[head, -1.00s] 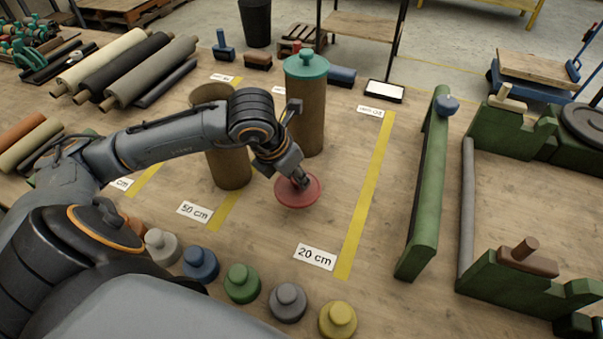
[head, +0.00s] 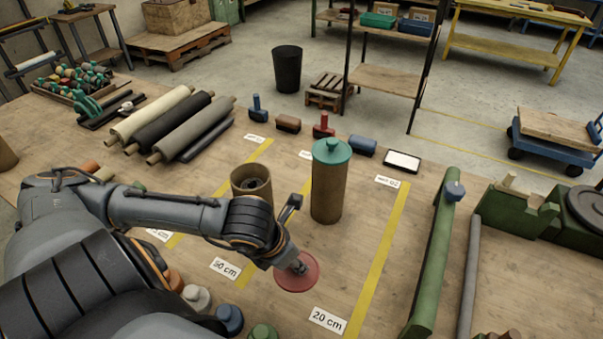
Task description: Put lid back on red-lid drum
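My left gripper (head: 298,267) is shut on the knob of a red lid (head: 297,279) and holds it in front of the drums, apart from them. An open cardboard drum (head: 251,180) stands behind my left arm, which hides its lower part. Its rim and dark inside show. Another brown drum (head: 327,190) stands to its right with a teal lid (head: 332,152) on top. My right gripper does not show.
Yellow tape lines (head: 377,260) and distance cards (head: 327,321) mark the table. A green frame (head: 434,262) stands to the right. Sheet rolls (head: 170,124) lie at the back left. Knobbed lids (head: 229,318) line the front edge. Bare table lies right of the teal-lidded drum.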

